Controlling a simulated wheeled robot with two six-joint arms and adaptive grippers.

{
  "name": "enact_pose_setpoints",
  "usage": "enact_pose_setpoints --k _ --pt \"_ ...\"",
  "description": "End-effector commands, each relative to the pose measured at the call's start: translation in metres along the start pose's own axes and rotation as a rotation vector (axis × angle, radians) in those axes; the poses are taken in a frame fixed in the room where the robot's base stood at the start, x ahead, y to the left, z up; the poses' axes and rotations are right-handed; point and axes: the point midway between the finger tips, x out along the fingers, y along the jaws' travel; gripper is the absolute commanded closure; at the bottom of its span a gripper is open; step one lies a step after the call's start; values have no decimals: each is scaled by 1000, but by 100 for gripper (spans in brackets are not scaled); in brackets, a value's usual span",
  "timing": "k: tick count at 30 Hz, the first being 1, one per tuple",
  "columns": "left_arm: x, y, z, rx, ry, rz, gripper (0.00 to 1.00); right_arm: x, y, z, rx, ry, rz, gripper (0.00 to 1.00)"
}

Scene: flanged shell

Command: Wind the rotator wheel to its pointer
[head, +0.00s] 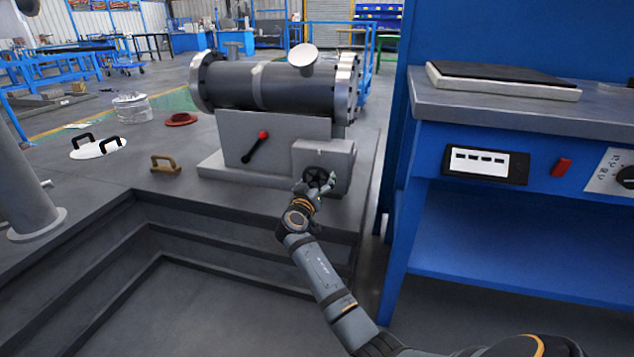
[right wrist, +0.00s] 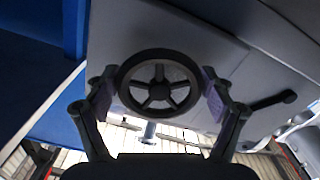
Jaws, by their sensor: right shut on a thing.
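The rotator wheel (head: 314,174) is a small dark handwheel on the front of the grey box (head: 338,157) at the right end of the rotator stand. In the right wrist view the wheel (right wrist: 159,88) shows its spokes and round rim face-on. My right gripper (head: 316,185) has its fingers on opposite sides of the rim, shut on the wheel; the fingers also show in the right wrist view (right wrist: 159,94). The flanged shell (head: 280,87) lies horizontally on top of the stand. I cannot make out the pointer. My left gripper is not in view.
A red-knobbed lever (head: 256,146) is on the stand's front, left of the wheel. A blue workbench (head: 520,110) stands close on the right. A stepped pit (head: 190,235) lies in front. A brown handle (head: 166,165) and a white two-handled disc (head: 98,148) lie on the left.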

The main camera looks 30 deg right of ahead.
Motion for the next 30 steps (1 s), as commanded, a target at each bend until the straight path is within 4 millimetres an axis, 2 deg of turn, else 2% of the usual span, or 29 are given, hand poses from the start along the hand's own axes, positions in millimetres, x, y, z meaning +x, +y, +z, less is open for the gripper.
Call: enact_pose_setpoints --k 19,20,21,23,30 --pt "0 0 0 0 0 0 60 0 0 1 -1 -2 0 49" --pt "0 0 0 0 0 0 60 0 0 1 -1 -2 0 13" --pt "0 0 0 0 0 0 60 0 0 1 -1 -2 0 8" --pt "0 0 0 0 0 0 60 0 0 1 -1 -1 0 0" --pt "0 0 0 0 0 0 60 0 0 0 0 -1 0 0"
